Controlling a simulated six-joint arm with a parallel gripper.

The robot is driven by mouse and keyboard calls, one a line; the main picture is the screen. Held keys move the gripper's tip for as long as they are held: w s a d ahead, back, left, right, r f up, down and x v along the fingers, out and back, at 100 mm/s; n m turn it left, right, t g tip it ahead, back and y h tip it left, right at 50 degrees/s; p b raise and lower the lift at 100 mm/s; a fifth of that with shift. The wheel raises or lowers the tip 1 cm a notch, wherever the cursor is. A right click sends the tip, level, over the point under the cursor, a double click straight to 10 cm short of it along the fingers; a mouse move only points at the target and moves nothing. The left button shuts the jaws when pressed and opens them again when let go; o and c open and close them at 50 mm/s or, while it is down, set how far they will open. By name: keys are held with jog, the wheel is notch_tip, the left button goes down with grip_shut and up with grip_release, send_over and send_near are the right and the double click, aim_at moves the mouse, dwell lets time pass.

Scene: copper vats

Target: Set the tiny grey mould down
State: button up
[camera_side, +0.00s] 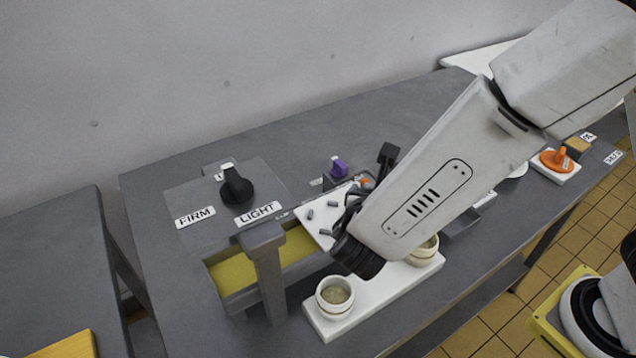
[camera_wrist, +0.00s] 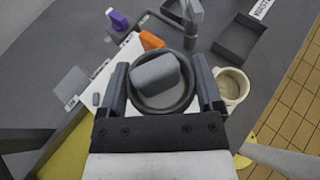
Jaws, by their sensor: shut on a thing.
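My gripper (camera_wrist: 161,76) has its two fingers on either side of a grey, rounded, block-like mould (camera_wrist: 155,72) in the wrist view. It is shut on this mould. A dark grey round rim (camera_wrist: 163,108) shows around and below the block; I cannot tell whether it is part of the mould or a separate dish. In the side view my arm hides most of the gripper and the held mould, above the area of the white board. How far the mould is above the surface cannot be told.
A white board (camera_side: 318,220) carries several small grey pieces. Two cream cups (camera_side: 335,309) (camera_side: 428,247) stand on a long white slab (camera_side: 372,302). A yellow-floored trough (camera_side: 235,278), a purple knob (camera_side: 339,167) and an open grey tray (camera_wrist: 246,38) are nearby.

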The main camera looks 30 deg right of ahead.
jog(key=s+d+f+m+g+h, duration=0.1)
jog(key=s+f+m+g+h, duration=0.1)
jog(key=s+m+g, duration=0.2)
jog(key=shift+s+d+f+h, duration=0.2)
jog(key=shift+s+d+h, duration=0.15)
jog(key=shift+s, duration=0.75)
jog(key=shift+f, duration=0.1)
jog(key=shift+f, duration=2.15)
jog(key=shift+f, duration=0.1)
jog(key=shift+f, duration=1.7)
jog(key=shift+f, duration=0.15)
jog(key=o, duration=1.1)
